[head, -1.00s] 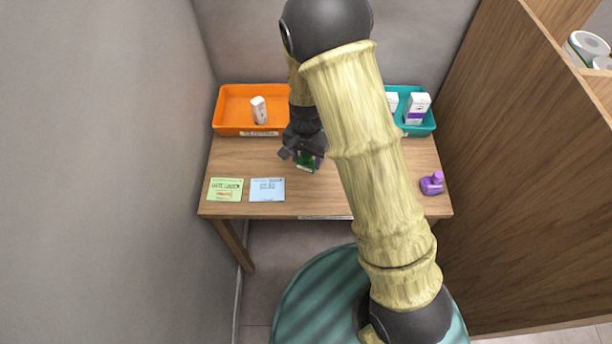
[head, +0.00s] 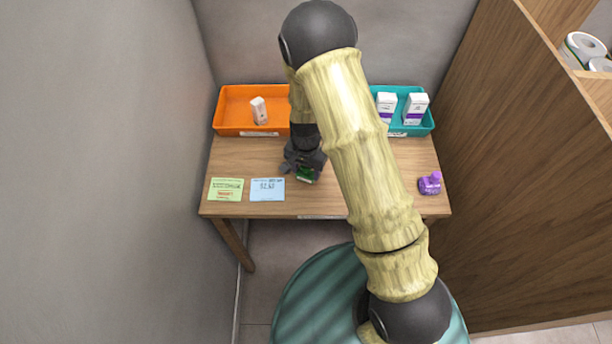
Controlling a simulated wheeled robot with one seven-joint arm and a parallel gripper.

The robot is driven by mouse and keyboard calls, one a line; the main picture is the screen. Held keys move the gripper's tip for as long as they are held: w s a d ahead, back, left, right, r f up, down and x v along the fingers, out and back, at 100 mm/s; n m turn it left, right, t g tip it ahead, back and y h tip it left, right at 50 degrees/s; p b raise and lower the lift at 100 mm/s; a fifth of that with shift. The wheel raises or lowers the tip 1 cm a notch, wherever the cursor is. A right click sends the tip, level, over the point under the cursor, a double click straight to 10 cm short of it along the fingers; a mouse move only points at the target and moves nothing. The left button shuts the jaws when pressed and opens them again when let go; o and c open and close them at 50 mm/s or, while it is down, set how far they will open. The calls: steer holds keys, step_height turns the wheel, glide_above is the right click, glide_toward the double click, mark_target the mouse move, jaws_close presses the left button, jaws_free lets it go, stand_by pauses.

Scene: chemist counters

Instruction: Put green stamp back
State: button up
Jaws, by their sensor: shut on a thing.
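The green stamp (head: 305,175) is in the jaws of my gripper (head: 303,168), above or on the wooden table (head: 360,205) near its middle. Only its lower part shows, and I cannot tell whether it touches the table. My gripper is shut on it. A purple stamp (head: 430,184) stands at the right edge of the table. A green card (head: 226,189) and a blue card (head: 267,189) lie side by side at the front left, left of my gripper.
A teal tray (head: 428,128) with white and purple boxes (head: 415,108) stands at the back right. A wooden partition (head: 520,190) rises on the right. My arm hides part of the table.

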mark_target(306, 178)
steer(key=shift+f+p, duration=0.45)
steer(key=shift+f, duration=1.65)
steer(key=shift+f, duration=0.2)
steer(key=o, duration=0.8)
steer(key=shift+r, duration=0.1)
